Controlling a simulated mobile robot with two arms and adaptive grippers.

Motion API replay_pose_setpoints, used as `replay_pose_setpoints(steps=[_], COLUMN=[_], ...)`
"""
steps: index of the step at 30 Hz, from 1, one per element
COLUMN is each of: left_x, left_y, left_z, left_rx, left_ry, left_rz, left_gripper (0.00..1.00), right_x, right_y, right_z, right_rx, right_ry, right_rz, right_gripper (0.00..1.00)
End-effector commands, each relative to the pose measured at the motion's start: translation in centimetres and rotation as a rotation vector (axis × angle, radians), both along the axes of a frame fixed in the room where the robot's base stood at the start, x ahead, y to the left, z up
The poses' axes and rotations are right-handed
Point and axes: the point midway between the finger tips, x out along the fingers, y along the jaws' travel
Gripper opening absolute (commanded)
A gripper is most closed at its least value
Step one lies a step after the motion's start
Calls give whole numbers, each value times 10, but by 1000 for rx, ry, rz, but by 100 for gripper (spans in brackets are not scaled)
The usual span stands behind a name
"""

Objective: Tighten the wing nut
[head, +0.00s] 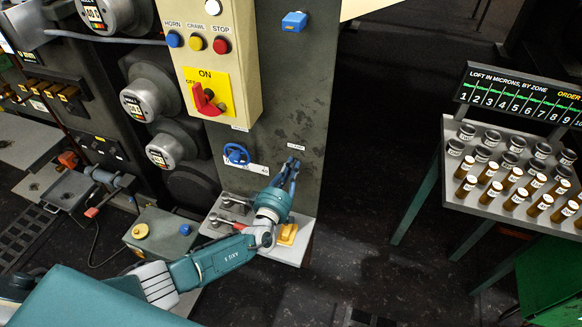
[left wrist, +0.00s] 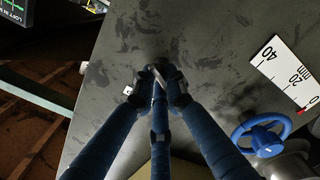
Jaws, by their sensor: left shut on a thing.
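My left gripper (head: 289,168) reaches up to the lower right part of the grey machine side plate (head: 300,100), just below a small white label. In the left wrist view its fingers (left wrist: 161,78) are closed together against the plate. A small bit of pale metal, the wing nut (left wrist: 158,72), shows between the fingertips. Most of it is hidden by the fingers, so I cannot tell its angle. In the head view the gripper hides it. My right gripper is in neither view.
A blue handwheel (head: 237,154) sits left of my gripper; it also shows in the left wrist view (left wrist: 261,136) beside a millimetre scale (left wrist: 290,72). A small shelf (head: 262,236) with wrenches and a yellow block lies below. A sample table (head: 450,150) stands at right.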

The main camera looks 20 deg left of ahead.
Motion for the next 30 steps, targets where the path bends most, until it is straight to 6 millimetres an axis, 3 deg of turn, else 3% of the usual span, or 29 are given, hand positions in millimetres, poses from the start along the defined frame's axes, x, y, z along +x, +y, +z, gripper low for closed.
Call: replay_pose_setpoints(steps=[5,6,9,20,23,30], left_x=[-3,-3,-2,-6,-19,-70], left_y=[-1,-1,-1,0,0,2], left_z=[-5,-5,-4,-2,-3,-3], left_rx=[1,0,0,-1,-4,-3], left_ry=[9,9,8,4,6,8], left_rz=[-2,-2,-2,-1,-2,-2], left_gripper=[0,18,31,31,31,31], right_x=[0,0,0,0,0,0], right_y=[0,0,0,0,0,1], right_z=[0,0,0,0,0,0], right_rx=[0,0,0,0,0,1], right_ry=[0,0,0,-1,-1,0], right_rz=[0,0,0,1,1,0], right_gripper=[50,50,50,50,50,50])
